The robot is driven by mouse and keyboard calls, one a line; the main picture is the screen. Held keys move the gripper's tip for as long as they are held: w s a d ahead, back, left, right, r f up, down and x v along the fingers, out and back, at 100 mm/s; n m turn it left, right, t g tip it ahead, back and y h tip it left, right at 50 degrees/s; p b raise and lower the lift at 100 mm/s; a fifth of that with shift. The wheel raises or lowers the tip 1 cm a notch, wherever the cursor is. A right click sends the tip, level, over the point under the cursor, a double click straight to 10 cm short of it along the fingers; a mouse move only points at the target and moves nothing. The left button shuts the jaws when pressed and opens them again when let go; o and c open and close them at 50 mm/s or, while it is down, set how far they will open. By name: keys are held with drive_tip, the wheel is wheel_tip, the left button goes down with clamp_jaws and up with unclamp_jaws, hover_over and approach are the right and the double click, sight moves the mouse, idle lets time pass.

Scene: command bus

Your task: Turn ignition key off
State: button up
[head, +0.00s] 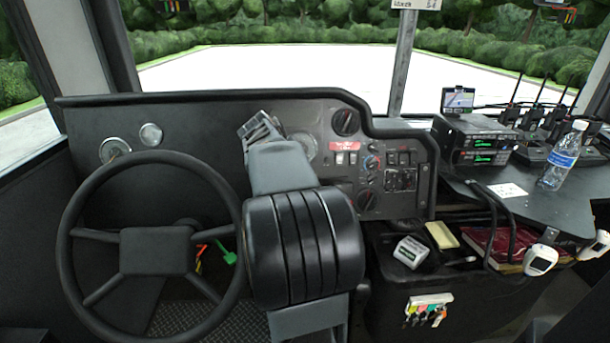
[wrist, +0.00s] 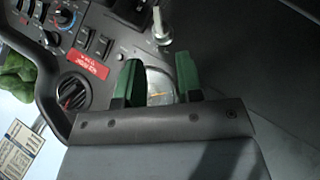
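My gripper (wrist: 158,80) is open, with its two green-padded fingers apart and a round gauge (wrist: 160,98) on the dashboard showing between them. Nothing is seen held. A silver, stem-like piece (wrist: 160,24) sticks out of the panel beyond the fingers, at the top of the wrist view; it may be the ignition key, but its shape is too small to be sure. It is apart from the fingers. In the head view my gripper (head: 260,130) is in front of the dash panel, and my arm hides the panel area below the gauge.
The steering wheel (head: 152,250) stands left of my arm, with a green tag-like piece (head: 227,256) behind it. Knobs and switches (head: 372,162) sit right of my gripper, with a red label (wrist: 90,66) nearby. A radio stack (head: 482,148) and bottle (head: 562,155) are at the right.

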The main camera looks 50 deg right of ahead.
drive_tip(key=shift+p+v, duration=0.55)
drive_tip(key=shift+v, duration=2.1)
drive_tip(key=a+r+n+t+y+p, duration=0.2)
drive_tip(key=a+r+p, duration=0.2)
drive_tip(key=a+p, duration=0.4)
drive_tip(key=a+r+n+t+y+p, duration=0.15)
drive_tip(key=a+r+p, duration=0.25)
drive_tip(key=a+p, duration=0.4)
drive_tip(key=s+a+r+n+y+p, duration=0.1)
drive_tip(key=s+a+y+p, duration=0.1)
drive_tip(key=a, duration=0.5)
drive_tip(key=s+a+r+n+y+p, duration=0.1)
drive_tip(key=s+a+r+y+p, duration=0.1)
drive_tip(key=a+p, duration=0.5)
drive_tip(key=shift+s+a+r+t, duration=0.2)
drive_tip(key=shift+s+a+t, duration=0.2)
drive_tip(key=shift+s, duration=0.5)
